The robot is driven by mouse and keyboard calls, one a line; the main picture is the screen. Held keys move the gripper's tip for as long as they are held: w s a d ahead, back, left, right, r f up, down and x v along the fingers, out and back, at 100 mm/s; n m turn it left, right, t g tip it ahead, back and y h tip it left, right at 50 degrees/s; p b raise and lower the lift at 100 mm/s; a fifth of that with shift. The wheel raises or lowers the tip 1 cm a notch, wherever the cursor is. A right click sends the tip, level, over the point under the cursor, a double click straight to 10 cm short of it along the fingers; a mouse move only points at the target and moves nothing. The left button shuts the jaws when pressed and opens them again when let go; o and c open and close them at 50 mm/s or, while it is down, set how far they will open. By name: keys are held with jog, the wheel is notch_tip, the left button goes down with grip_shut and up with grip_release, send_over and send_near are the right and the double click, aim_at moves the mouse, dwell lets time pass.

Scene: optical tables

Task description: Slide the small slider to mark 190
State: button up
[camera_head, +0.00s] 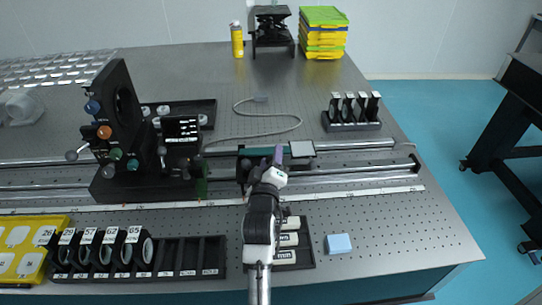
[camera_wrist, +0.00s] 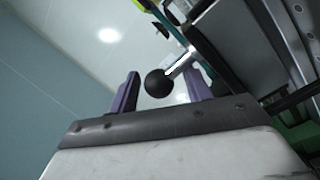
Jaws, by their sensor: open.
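The carriage with a dark green top (camera_head: 262,153), apparently the small slider, sits on the metal rails (camera_head: 350,172) right of the big black block. My gripper (camera_head: 277,158) is at the carriage, its purple fingers partly hidden by my wrist. In the wrist view, my open gripper (camera_wrist: 162,88) has a black ball knob (camera_wrist: 158,83) on a metal rod (camera_wrist: 181,64) between its two fingers. I cannot tell whether either finger touches the knob. The white scale strip (camera_head: 345,196) runs along the front of the rails; its numbers are too small to read.
The black optical block (camera_head: 120,135) with coloured knobs stands on the rails at left. A lens rack (camera_head: 190,258), a small black tray (camera_head: 306,242) and a blue block (camera_head: 338,244) lie in front. A lens holder (camera_head: 352,112) and a cable (camera_head: 290,118) lie behind. The rails are clear at right.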

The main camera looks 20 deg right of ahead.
jog(key=shift+s, duration=0.1)
jog(key=shift+c, duration=0.2)
jog(key=c, duration=1)
grip_shut()
jog(key=shift+f, duration=0.1)
